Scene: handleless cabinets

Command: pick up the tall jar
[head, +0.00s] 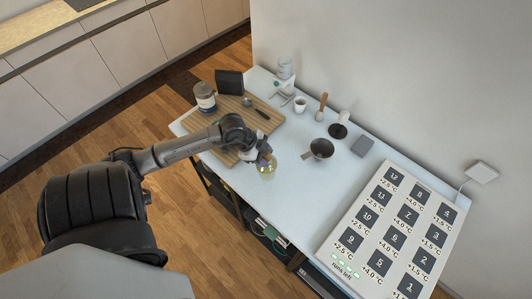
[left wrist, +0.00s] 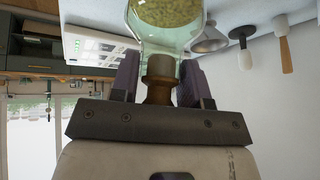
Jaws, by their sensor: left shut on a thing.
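The tall jar (head: 267,169) is clear glass with a cork stopper and yellow-green grains inside, near the front edge of the white table. My left gripper (head: 264,156) is above it, shut on its corked top. In the left wrist view, the purple finger pads of the left gripper (left wrist: 158,82) stand on both sides of the cork (left wrist: 159,78). The glass body of the jar (left wrist: 165,35) runs out of the top of that picture. I cannot tell whether its base touches the table. My right gripper is not in view.
A cutting board (head: 228,112) carries a second jar with a label (head: 205,97), a black block (head: 229,82) and a dark spoon (head: 257,110). A large numbered panel (head: 395,235) fills the table's right end.

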